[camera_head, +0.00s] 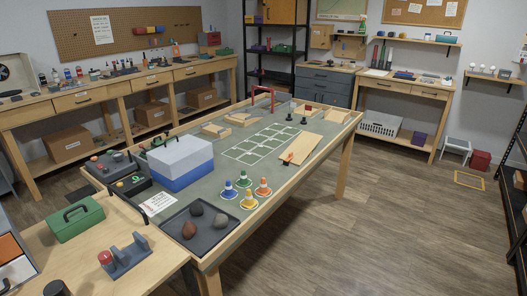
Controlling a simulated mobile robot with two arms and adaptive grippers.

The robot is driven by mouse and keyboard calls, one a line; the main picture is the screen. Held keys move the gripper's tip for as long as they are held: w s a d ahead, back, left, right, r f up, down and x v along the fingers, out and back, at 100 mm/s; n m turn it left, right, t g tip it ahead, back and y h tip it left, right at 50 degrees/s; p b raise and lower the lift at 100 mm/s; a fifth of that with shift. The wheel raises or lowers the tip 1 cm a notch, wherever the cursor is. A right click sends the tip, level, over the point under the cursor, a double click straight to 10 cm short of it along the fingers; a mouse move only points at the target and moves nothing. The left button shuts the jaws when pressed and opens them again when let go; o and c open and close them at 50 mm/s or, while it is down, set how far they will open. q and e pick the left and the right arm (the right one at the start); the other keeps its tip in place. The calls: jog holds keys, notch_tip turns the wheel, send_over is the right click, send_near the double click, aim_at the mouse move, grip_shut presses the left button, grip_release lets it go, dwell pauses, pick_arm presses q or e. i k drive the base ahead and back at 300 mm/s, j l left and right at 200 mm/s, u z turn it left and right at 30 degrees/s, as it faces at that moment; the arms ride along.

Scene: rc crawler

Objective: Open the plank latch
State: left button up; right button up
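A pale wooden plank (299,147) lies on the green top of the long central table, near its right edge. A small orange-red piece (288,158) sits at the plank's near left end. It may be the plank latch, but it is too small to tell its shape or whether it is open or closed. Neither of my grippers shows in the head view.
The central table has a raised wooden rim (235,232). On it are several cones (249,199), a rock tray (222,236), a blue-and-white box (181,160), a white grid (262,143) and a red arch (263,91).

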aim_at(291, 156)
jog(key=i+l+u, duration=0.2)
jog(key=u, duration=0.15)
jog(key=i+l+u, duration=0.1)
jog(key=l+u, duration=0.25)
jog(key=i+l+u, duration=0.15)
jog(key=l+u, duration=0.5)
